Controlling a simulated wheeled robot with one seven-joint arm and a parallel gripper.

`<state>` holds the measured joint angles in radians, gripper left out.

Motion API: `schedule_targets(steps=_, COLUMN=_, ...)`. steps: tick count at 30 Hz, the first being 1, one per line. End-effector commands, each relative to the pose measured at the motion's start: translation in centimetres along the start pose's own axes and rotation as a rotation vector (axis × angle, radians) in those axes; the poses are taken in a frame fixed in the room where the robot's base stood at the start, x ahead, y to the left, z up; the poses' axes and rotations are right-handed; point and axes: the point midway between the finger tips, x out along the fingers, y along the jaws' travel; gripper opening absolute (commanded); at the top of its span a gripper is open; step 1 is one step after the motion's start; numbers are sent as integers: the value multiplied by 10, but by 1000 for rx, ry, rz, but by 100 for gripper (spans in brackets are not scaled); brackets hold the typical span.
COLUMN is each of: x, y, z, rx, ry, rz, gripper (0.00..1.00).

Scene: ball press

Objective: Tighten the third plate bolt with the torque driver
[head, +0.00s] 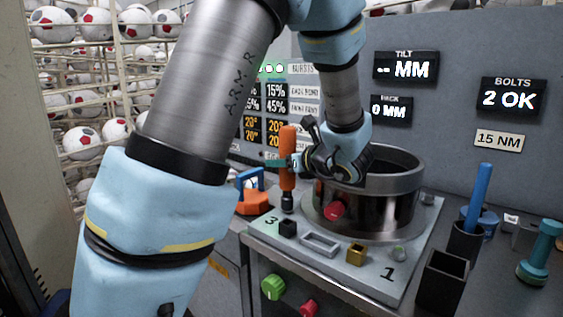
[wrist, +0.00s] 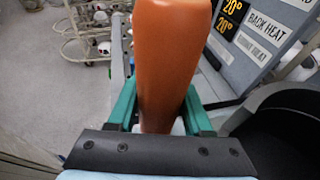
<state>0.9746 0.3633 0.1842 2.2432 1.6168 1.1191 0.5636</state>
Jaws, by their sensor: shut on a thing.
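The torque driver (head: 287,170) has an orange handle and a dark lower end. My gripper (head: 284,163) is shut on its handle and holds it upright. In the wrist view, the orange handle (wrist: 168,60) stands between the teal fingers. The driver's dark lower end is over the back left corner of the grey plate (head: 335,262), near the painted 3. One bolt (head: 399,252) shows near the painted 1, another (head: 428,198) at the back right corner.
The dark round press pot (head: 375,205) stands on the plate, close to my gripper. Black holders (head: 443,280) and a teal dumbbell-shaped tool (head: 541,250) are at right. The display (head: 511,100) reads "BOLTS 2 OK".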

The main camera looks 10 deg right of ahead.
Motion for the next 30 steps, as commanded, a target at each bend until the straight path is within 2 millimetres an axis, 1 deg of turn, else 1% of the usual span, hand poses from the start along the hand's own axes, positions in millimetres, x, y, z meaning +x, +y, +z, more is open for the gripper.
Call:
schedule_targets(steps=10, x=0, y=-2, z=-2, rx=0, ry=1, rz=-5, gripper=0)
schedule_targets(steps=14, x=-1, y=-2, z=0, rx=0, ry=1, rz=-5, gripper=0)
schedule_targets(steps=30, x=-12, y=-1, z=38, rx=-2, ry=-1, rz=-2, gripper=0)
